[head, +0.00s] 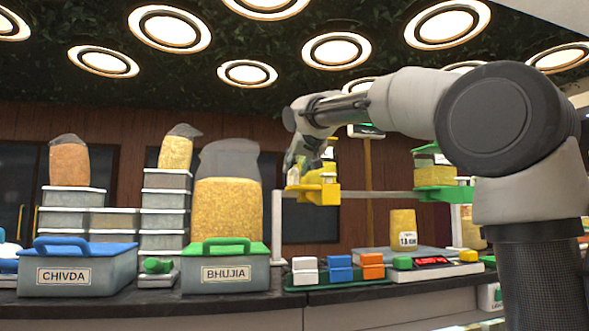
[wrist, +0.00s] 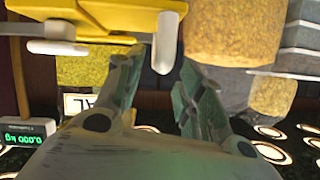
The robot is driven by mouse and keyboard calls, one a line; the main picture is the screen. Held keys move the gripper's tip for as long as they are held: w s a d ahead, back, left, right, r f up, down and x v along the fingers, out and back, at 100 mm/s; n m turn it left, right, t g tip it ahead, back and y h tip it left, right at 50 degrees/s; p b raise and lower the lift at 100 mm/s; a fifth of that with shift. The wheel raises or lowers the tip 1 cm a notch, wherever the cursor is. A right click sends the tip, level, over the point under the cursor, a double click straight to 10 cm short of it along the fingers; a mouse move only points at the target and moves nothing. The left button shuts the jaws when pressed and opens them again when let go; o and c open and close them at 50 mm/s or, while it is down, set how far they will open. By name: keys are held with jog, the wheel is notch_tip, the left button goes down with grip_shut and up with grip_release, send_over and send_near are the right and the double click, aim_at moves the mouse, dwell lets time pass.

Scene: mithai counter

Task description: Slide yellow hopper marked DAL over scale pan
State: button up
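The yellow hopper (head: 322,187) hangs on a horizontal rail (head: 375,195) above the counter, near the rail's left end. In the wrist view, which is upside down, its yellow body (wrist: 85,18) fills the upper left, with a partly hidden label (wrist: 80,103). A pale upright handle (wrist: 165,42) projects from it. My gripper (head: 294,168) is at the hopper's left side. Its two fingers (wrist: 160,74) are apart, with the handle's end showing between them; contact cannot be told. The scale pan (head: 385,253) is on the counter, right of and below the hopper, with a labelled yellow packet (head: 403,228) at it.
A green hopper (head: 436,180) is farther right on the rail. Blue-lidded CHIVDA (head: 80,270) and green-lidded BHUJIA (head: 226,272) boxes stand at left, with a tall snack bag (head: 228,205) behind. Coloured blocks (head: 340,268) sit in a tray below the hopper. A display (wrist: 27,133) reads 0.000 kg.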

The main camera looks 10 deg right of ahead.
jog(key=shift+x, duration=1.05)
grip_shut()
jog(key=shift+d, duration=0.2)
